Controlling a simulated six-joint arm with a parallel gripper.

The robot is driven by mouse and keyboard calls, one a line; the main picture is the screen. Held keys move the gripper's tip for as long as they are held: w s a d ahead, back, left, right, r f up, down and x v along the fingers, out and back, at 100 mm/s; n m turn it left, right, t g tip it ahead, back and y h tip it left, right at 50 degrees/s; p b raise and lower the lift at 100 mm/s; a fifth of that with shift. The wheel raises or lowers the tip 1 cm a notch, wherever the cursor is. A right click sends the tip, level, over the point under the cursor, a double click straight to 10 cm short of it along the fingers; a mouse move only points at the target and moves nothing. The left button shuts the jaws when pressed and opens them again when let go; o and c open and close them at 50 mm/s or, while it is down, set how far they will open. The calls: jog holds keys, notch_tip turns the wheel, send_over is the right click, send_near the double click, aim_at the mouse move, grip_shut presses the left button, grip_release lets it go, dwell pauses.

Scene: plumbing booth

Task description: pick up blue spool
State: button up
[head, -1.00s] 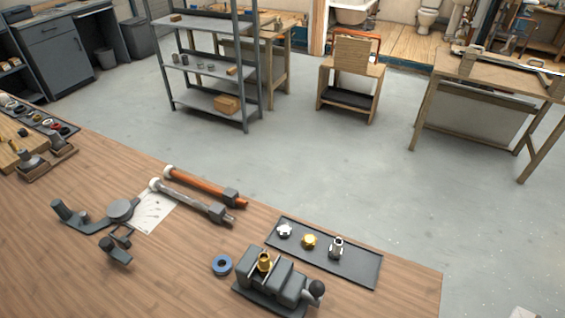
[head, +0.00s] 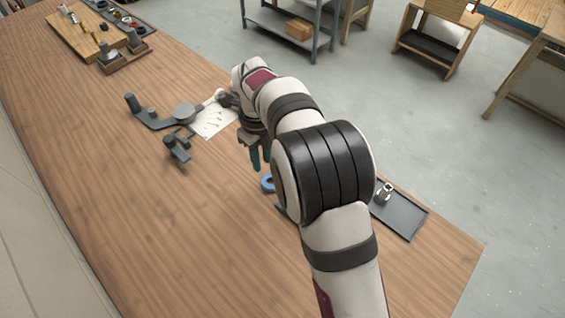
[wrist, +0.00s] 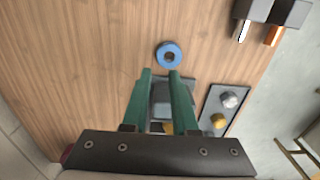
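The blue spool (wrist: 169,55), a ring with a dark centre, lies flat on the wooden table just beyond my fingertips in the wrist view. In the head view my arm partly covers the spool (head: 267,184). My gripper (wrist: 160,73) has two green fingers that stand apart with nothing held between them. In the head view the gripper (head: 256,160) points down above the table, close to the spool.
A grey vise (wrist: 172,98) stands beneath my fingers, next to the spool. A dark tray (wrist: 213,107) with metal and brass fittings is at the right. The table's left part is mostly clear.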

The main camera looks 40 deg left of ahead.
aim_at(266, 185)
jog(key=f, duration=1)
jog(key=shift+w+d+f, duration=0.1)
jog(key=shift+d+f, duration=0.15)
grip_shut()
